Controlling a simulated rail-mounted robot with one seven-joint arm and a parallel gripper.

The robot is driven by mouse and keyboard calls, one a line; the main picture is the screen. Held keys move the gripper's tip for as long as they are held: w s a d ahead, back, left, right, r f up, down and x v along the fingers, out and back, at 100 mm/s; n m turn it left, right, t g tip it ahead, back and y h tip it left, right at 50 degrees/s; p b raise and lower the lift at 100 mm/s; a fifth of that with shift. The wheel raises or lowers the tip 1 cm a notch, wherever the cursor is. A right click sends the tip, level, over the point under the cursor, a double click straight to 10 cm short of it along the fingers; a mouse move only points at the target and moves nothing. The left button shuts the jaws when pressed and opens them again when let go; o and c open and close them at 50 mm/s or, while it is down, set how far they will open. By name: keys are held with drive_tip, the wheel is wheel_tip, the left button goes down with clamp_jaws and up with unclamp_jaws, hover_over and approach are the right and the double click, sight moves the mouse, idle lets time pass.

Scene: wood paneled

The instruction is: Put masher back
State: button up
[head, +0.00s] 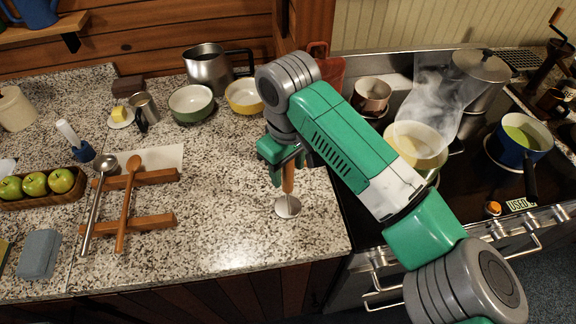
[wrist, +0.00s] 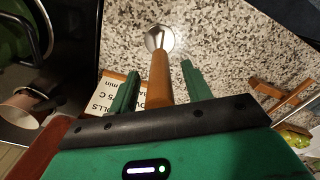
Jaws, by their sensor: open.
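The masher has a wooden handle (head: 288,180) and a round metal head (head: 287,207), which shows at the counter near its front edge. In the wrist view the handle (wrist: 159,80) lies between the two fingers, with the metal head (wrist: 159,38) beyond them. My gripper (wrist: 160,72) is open around the handle, with a gap visible on each side. In the head view my gripper (head: 284,171) is partly hidden by my own arm. A wooden rest with two bars (head: 152,222) at the left holds a metal ladle (head: 95,205) and a wooden spoon (head: 127,205).
Green (head: 191,103) and yellow (head: 244,97) bowls and a metal pitcher (head: 208,68) stand behind. A steaming pot (head: 416,146) and a blue pot (head: 518,142) are on the stove at right. An apple tray (head: 45,200) is far left. The counter between rest and masher is clear.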

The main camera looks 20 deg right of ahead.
wheel_tip(320, 180, up, 12)
drive_tip(key=shift+r+b, duration=0.1)
drive_tip(key=shift+b, duration=0.5)
